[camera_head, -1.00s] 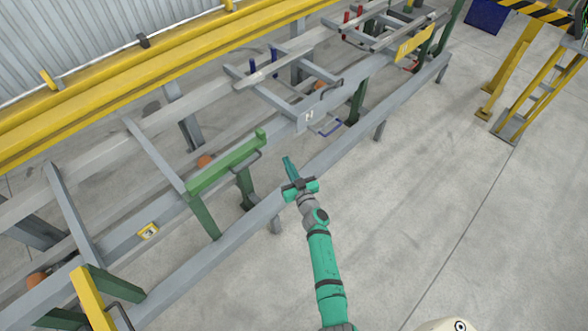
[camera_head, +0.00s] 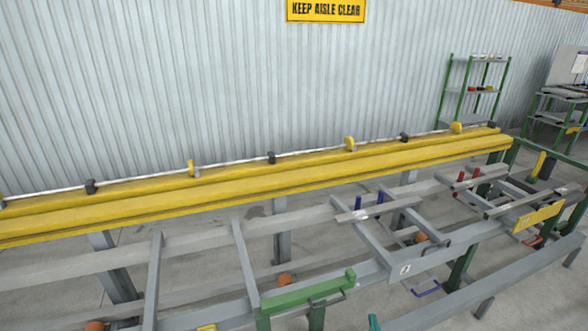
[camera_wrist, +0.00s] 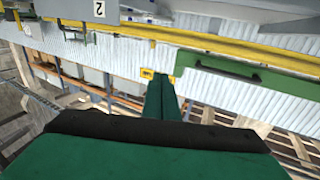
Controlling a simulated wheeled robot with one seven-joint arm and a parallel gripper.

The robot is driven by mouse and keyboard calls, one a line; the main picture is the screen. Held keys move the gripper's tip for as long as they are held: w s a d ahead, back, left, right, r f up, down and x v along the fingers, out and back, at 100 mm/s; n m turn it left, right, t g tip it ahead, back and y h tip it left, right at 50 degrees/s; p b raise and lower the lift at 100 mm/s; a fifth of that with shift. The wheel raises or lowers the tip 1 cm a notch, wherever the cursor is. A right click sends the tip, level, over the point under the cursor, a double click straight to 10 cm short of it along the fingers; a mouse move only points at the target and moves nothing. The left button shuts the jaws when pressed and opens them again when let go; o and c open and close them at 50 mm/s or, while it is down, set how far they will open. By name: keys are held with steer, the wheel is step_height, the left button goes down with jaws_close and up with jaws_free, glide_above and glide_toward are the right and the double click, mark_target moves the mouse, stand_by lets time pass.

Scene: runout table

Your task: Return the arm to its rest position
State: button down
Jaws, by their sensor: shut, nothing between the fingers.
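My gripper (camera_wrist: 160,98) shows in the wrist view with its two green fingers together and nothing between them. In the head view only a small teal tip of my gripper (camera_head: 374,322) shows at the bottom edge, just right of the green bar. The rest of my arm is out of the head view. The gripper appears free of the runout table's grey frame (camera_head: 190,243), though its exact distance cannot be told.
A green bar with a handle (camera_head: 310,289) and a numbered plate (camera_head: 404,269) are close by on the table. A long yellow beam (camera_head: 250,187) runs behind, before a corrugated wall (camera_head: 180,90). A green shelf rack (camera_head: 476,88) stands at the back right.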

steer(key=a+r+m+t+h, duration=0.15)
steer(key=a+r, duration=0.25)
steer(key=a, duration=0.8)
steer(key=a+r+m+t+y, duration=0.15)
steer(key=a+r, duration=0.35)
steer(key=a, duration=0.8)
steer(key=s+a+m+g+h, duration=0.1)
steer(key=s+a+m+h, duration=0.1)
steer(key=s+a, duration=0.55)
steer(key=s+a+f+g+y, duration=0.1)
steer(key=s+a, duration=0.1)
steer(key=s, duration=0.9)
steer(key=s+a+g, duration=0.2)
steer(key=s, duration=0.8)
steer(key=s+d+r+n+y, duration=0.1)
steer(key=s+d+r+n, duration=0.2)
steer(key=s, duration=0.5)
steer(key=s+d+r+n+g+y, duration=0.1)
steer(key=s+d+r+n+y, duration=0.1)
steer(key=s, duration=0.6)
steer(key=shift+s+d+r+n+g, duration=0.15)
steer(key=shift+d+r+n+g, duration=0.15)
steer(key=shift+d+r+n, duration=0.4)
steer(key=shift+a+f, duration=0.1)
steer(key=shift+a, duration=0.15)
